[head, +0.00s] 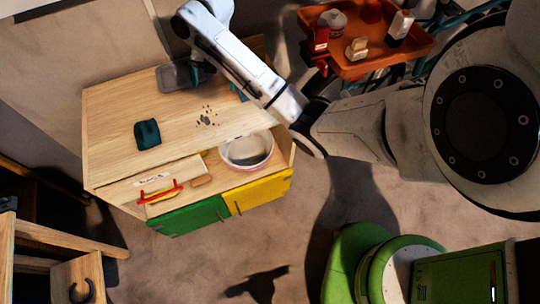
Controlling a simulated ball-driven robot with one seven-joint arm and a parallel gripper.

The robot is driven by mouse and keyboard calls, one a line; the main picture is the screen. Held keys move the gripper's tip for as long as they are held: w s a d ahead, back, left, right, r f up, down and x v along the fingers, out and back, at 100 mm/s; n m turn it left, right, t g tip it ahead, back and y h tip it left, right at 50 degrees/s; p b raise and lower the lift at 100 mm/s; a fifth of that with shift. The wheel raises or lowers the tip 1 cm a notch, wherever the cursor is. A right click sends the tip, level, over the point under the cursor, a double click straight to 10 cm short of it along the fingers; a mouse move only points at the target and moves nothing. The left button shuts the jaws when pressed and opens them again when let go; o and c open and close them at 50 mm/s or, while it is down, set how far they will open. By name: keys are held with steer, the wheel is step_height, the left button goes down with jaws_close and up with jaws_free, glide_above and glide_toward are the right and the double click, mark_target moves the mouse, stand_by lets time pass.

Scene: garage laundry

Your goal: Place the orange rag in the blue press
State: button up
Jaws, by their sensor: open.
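I cannot make out an orange rag for certain. No clearly blue press shows; the bench front has a green door (188,217) and a yellow door (258,194), both closed. A dark teal folded cloth-like thing (148,134) lies on the bench top at the left. My gripper (200,72) hangs over the back of the bench, beside a grey tray (172,78), apart from the teal thing. It is small and partly hidden by my arm.
A round white basin (246,150) sits at the bench's right front. Dark crumbs (207,117) are scattered mid-bench. An orange tray (372,66) with bottles stands upper right. Wooden shelving (60,240) is lower left.

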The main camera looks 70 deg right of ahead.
steer(key=s+a+f+m, duration=0.3)
steer(key=a+m, duration=0.1)
steer(key=a, duration=0.3)
steer(key=s+a+f+m+y, duration=0.1)
steer(key=s+a+f+m, duration=0.2)
steer(key=a, duration=0.4)
steer(key=s+a+f+m, duration=0.2)
steer(key=a+m, duration=0.3)
steer(key=a, duration=0.2)
steer(key=s+f+m+h, duration=0.1)
steer(key=s+m+h, duration=0.1)
steer(key=s+m, duration=0.8)
steer(key=s, duration=0.5)
steer(key=shift+s+f, duration=0.2)
steer(key=shift+s, duration=0.15)
steer(key=shift+a, duration=0.15)
